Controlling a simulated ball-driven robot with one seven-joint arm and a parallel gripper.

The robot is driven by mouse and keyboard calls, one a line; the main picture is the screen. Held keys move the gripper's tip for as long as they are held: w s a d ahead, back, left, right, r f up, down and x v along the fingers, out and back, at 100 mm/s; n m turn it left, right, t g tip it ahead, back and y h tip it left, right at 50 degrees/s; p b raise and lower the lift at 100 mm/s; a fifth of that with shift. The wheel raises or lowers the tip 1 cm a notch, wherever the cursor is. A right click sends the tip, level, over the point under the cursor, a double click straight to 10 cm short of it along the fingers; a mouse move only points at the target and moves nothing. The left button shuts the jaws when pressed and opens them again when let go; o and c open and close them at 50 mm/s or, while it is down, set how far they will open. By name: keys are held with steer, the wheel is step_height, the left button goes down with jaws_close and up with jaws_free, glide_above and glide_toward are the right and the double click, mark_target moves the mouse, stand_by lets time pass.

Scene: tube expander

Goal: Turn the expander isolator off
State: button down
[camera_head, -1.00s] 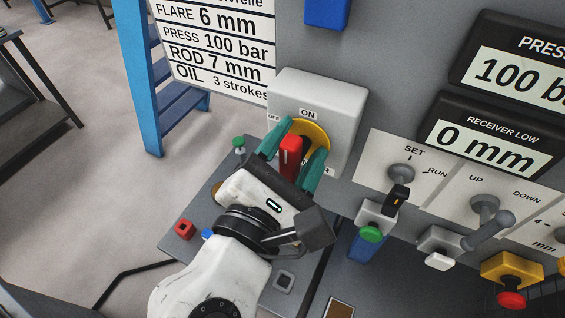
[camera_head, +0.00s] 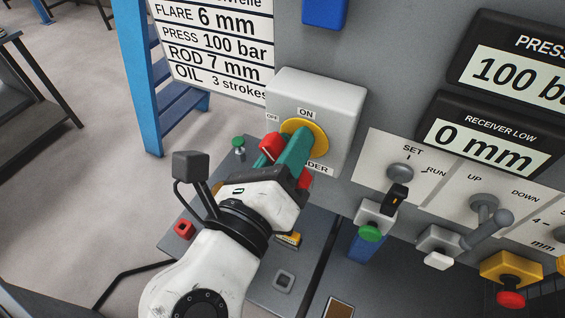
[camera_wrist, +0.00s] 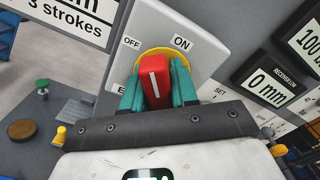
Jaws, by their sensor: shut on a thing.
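The isolator is a pale grey box (camera_head: 345,110) with a yellow round plate (camera_head: 318,131) and a red rotary handle (camera_head: 272,146), labelled OFF at upper left and ON at the top. My gripper (camera_head: 291,152) has its teal fingers shut on the red handle, one on each side. The handle slants toward the upper left in the head view, on the OFF side of the ON mark. In the wrist view the red handle (camera_wrist: 156,80) shows a white line, pointing up between the OFF and ON labels. The fingers hide part of the handle and the lower label.
A panel at right has a SET/RUN switch (camera_head: 398,180), an UP/DOWN lever (camera_head: 488,215) and a red button on yellow (camera_head: 511,299). A green-topped post (camera_head: 238,146) and a red button (camera_head: 184,228) stand near my arm. A blue ladder frame (camera_head: 140,80) is at left.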

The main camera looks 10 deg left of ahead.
steer(key=c, duration=1.1)
jaws_free()
steer(key=shift+w+d+f, duration=0.15)
steer(key=shift+d, duration=0.2)
steer(key=shift+c, duration=0.2)
steer(key=shift+o, duration=0.9)
steer(key=shift+a, duration=0.2)
steer(key=shift+s+a+r+p, duration=0.15)
steer(key=shift+s+r+p, duration=0.1)
steer(key=shift+p, duration=0.1)
steer(key=shift+p+v, duration=0.8)
steer(key=shift+p, duration=0.1)
steer(key=shift+p+v, duration=0.55)
steer(key=shift+v, duration=0.3)
steer(key=shift+f, duration=0.15)
